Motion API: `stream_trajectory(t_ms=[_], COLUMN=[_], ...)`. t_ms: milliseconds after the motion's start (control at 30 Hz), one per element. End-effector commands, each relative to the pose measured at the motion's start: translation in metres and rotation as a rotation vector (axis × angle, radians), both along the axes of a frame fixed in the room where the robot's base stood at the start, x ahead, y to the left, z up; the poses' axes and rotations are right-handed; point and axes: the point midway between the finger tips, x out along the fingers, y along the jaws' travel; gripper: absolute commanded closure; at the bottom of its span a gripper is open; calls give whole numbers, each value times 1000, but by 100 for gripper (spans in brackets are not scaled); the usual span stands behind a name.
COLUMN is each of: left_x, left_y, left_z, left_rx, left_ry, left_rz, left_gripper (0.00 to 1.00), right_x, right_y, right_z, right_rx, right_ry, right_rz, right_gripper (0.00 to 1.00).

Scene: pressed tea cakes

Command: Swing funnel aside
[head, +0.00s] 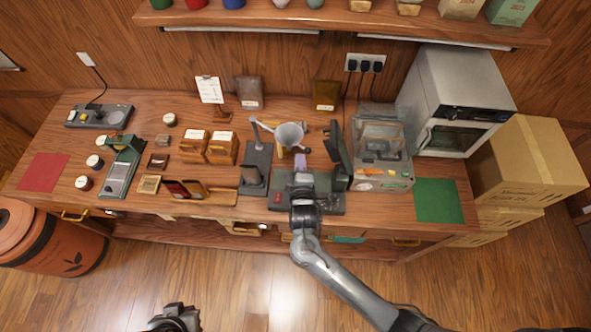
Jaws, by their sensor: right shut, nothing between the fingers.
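The grey metal funnel (290,135) hangs on a thin swing arm from a dark stand (257,160) in the middle of the table. It is over the back of a dark press-like machine (332,203). My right gripper (301,183) is shut and empty, low in front of the funnel and over the machine's front part. It looks apart from the funnel, though my own wrist hides its fingers in part. My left gripper (175,318) shows only in part at the bottom edge, away from the table; its fingers are not clear.
An upright dark green part (338,148) and a clear-topped box machine (382,155) stand right of the funnel. Wooden boxes (222,148) and a green-topped device (122,165) are to the left. A green mat (438,200) lies bare at right, a red mat (42,172) at left.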

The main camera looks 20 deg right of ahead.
Motion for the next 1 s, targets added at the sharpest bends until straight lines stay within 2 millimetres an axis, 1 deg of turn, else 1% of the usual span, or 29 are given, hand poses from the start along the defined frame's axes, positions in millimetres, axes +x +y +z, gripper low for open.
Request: stream_trajectory(t_ms=[33,200,633,867,1000], left_x=[0,0,0,0,0], left_y=[0,0,-4,-3,-3], left_z=[2,3,4,14,13], left_rx=[0,-1,-15,-13,-12], left_ry=[0,0,0,1,0], left_rz=[0,1,9,8,7], left_gripper=[100,100,100,100,100], right_x=[2,6,7,20,21], right_y=[-5,-12,-15,-39,-41], right_z=[0,-4,-4,-2,-5], right_rx=[-1,0,0,-3,0], right_ry=[0,0,-1,-1,0], right_rz=[-1,0,0,0,1], right_gripper=[100,100,100,100,100])
